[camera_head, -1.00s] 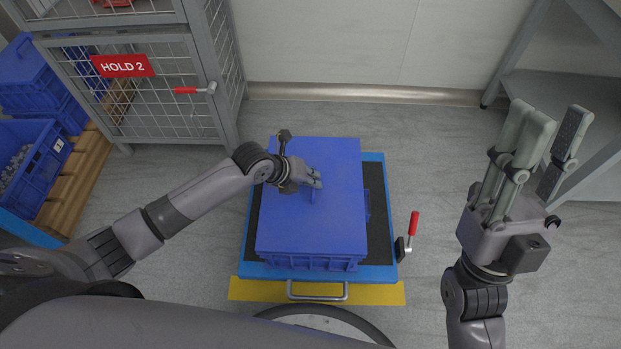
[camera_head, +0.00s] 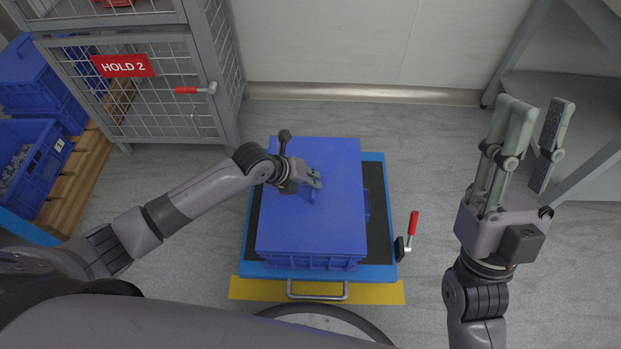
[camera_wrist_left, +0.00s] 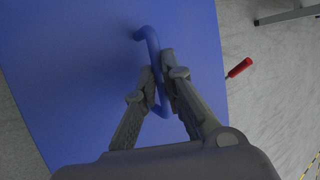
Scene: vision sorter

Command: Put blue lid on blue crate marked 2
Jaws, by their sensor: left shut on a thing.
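The blue lid (camera_head: 335,215) lies over the blue crate (camera_head: 312,262), which stands on a blue trolley with a black mat (camera_head: 380,225). From above, the lid covers the crate's top; I cannot tell whether it is fully seated. No number 2 shows on the crate. My left gripper (camera_head: 315,184) is at the middle of the lid, shut on its handle. In the left wrist view the fingers (camera_wrist_left: 161,90) close around the blue handle (camera_wrist_left: 152,45) on the lid (camera_wrist_left: 80,70). My right gripper (camera_head: 532,135) is open and empty, raised at the right.
A wire cage (camera_head: 150,110) with a "HOLD 2" sign (camera_head: 123,65) stands at the upper left. Other blue crates (camera_head: 28,165) sit on a wooden pallet at the left. A red-handled clamp (camera_head: 412,224) is at the trolley's right edge. A grey bench (camera_head: 560,110) stands at right.

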